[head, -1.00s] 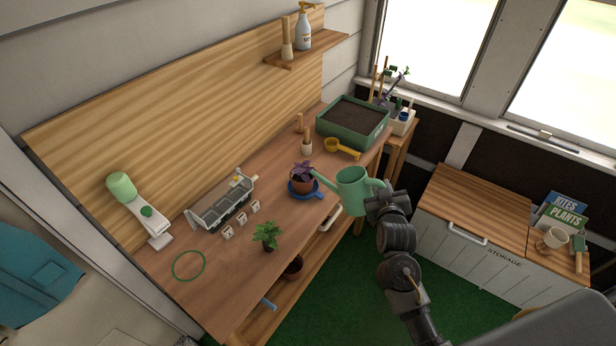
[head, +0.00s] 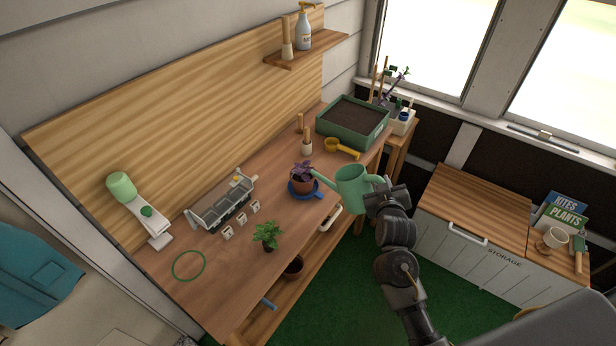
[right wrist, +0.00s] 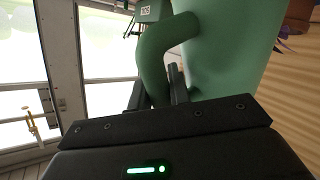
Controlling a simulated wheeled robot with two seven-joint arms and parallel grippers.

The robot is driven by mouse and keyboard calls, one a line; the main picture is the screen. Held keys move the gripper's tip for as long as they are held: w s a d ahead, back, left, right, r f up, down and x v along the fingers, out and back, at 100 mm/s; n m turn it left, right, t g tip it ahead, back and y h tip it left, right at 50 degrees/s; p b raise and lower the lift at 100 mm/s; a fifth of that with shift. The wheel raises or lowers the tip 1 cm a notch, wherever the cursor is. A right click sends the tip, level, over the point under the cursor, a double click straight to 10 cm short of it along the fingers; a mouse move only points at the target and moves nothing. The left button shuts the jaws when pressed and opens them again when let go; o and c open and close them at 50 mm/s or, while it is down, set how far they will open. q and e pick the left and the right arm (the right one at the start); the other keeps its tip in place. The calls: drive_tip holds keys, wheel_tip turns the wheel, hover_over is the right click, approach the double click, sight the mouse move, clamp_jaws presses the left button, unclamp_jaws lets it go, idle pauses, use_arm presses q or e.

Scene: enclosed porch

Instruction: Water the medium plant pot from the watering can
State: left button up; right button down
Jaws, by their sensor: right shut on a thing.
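The green watering can (head: 352,187) is held at the front edge of the workbench, its spout pointing left at the potted purple plant (head: 302,175). The spout tip is close to the plant's leaves. The plant's brown pot (head: 302,185) stands on a blue saucer (head: 293,195). My right gripper (head: 380,194) is shut on the can's handle; the handle also shows in the right wrist view (right wrist: 153,60) between the fingers. I cannot tell whether water is flowing. A smaller green-leaved plant (head: 266,235) stands nearer the bench front. My left gripper is not in view.
A green soil tray (head: 328,129) and a yellow scoop (head: 350,153) are at the bench's right end. A grey rack (head: 222,205) and small white labelled items stand left of the plant. A storage chest (head: 470,230) stands to the right.

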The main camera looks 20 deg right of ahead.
drive_tip(key=shift+r, duration=0.15)
drive_tip(key=shift+w+a+r, duration=0.1)
drive_tip(key=shift+w+r, duration=0.05)
drive_tip(key=shift+r, duration=0.45)
drive_tip(key=shift+f, duration=0.1)
drive_tip(key=f+b, duration=0.2)
drive_tip(key=b, duration=0.2)
drive_tip(key=shift+s+d+f+m, duration=0.25)
drive_tip(key=shift+s+f+m, duration=0.05)
drive_tip(key=shift+f, duration=0.1)
idle(0.6)
drive_tip(key=shift+s+d+f+m+t+b, duration=0.15)
drive_tip(key=shift+f+m+t+b, duration=0.3)
drive_tip(key=shift+f+b, duration=1.15)
drive_tip(key=shift+r+b, duration=0.35)
drive_tip(key=shift+r, duration=0.05)
